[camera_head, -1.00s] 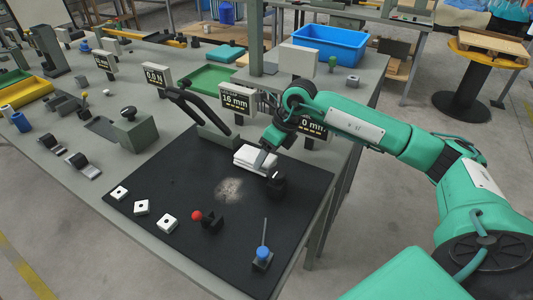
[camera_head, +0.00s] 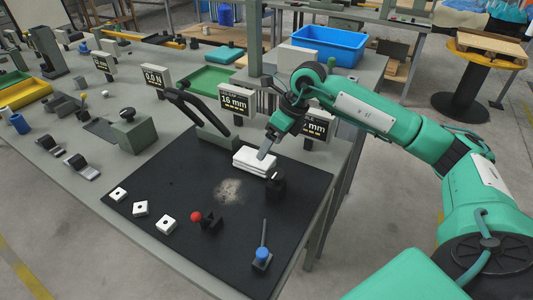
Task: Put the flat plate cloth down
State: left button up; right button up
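The white folded cloth (camera_head: 252,163) lies flat on the black mat (camera_head: 185,185), near its back right part. My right gripper (camera_head: 264,154) is just above the back right edge of the cloth. Its grey fingers point down and overlap the cloth's edge in the picture; I cannot tell whether they touch it or how far apart they are. My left gripper is not in view.
A black block (camera_head: 275,187) stands beside the cloth. A grey dusty patch (camera_head: 228,189), a red-knobbed part (camera_head: 197,217), a blue-knobbed tool (camera_head: 262,255) and white square pieces (camera_head: 140,208) are on the mat. Display signs (camera_head: 236,100) stand behind.

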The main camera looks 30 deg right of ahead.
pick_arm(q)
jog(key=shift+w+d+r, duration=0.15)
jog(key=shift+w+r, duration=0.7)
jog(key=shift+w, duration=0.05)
pick_arm(e)
jog(key=v, duration=0.7)
jog(key=shift+r, duration=0.2)
jog(key=shift+r, duration=0.1)
